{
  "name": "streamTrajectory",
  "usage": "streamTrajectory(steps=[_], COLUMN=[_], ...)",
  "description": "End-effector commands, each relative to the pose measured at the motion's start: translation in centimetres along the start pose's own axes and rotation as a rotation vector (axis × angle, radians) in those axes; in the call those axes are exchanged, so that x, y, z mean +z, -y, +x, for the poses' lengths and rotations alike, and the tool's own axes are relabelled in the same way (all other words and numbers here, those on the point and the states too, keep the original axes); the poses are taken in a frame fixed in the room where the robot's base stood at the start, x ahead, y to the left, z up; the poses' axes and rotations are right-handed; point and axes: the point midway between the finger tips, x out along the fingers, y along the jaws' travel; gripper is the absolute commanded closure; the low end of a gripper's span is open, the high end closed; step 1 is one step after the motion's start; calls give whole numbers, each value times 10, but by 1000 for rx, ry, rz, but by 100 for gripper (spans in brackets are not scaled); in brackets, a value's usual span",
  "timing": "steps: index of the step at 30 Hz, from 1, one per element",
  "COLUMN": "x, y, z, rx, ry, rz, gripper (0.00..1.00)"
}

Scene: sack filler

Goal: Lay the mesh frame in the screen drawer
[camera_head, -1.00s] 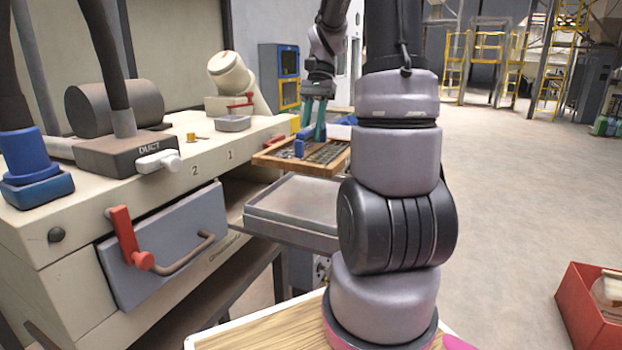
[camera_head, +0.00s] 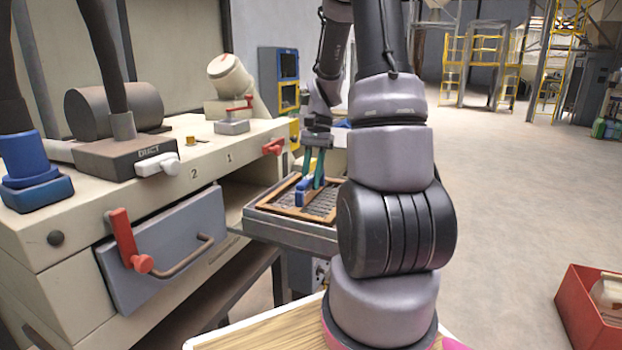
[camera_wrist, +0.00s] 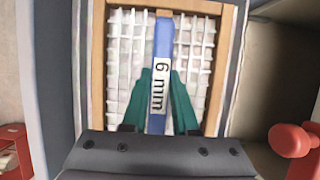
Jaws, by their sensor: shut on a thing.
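The mesh frame (camera_head: 282,204) has a wooden border, a metal mesh and a blue grip bar. In the wrist view the frame (camera_wrist: 98,60) shows its bar marked "6 mm" (camera_wrist: 162,45). My gripper (camera_head: 311,184) has green fingers shut on the bar; in the wrist view the fingers (camera_wrist: 172,85) stand on both sides of it. The grey screen drawer (camera_head: 290,236) is pulled out of the machine. The frame lies level between the drawer's walls (camera_wrist: 240,60). I cannot tell whether it rests on the drawer bottom. Its near end is hidden by my gripper in the wrist view.
The cream machine (camera_head: 110,225) stands on the left, with a red clamp handle (camera_head: 274,147) above the drawer. A red knob (camera_wrist: 290,140) shows close to the right of the drawer. A red box (camera_head: 590,310) sits on the floor at right.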

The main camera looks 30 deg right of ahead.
Motion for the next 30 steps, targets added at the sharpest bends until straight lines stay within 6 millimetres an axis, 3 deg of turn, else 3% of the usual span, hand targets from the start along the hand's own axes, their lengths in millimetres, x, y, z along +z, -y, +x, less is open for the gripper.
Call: streamTrajectory(steps=[4,5,6,7,20,30], x=[-1,-1,-1,-1,-1,-1], y=[0,0,0,0,0,1], z=[2,2,2,2,-7,-76], rx=[0,0,0,0,-1,-3], ry=[0,0,0,0,-3,-5], rz=[0,0,-1,-1,-2,-1], gripper=[100,65,50,43,43,43])
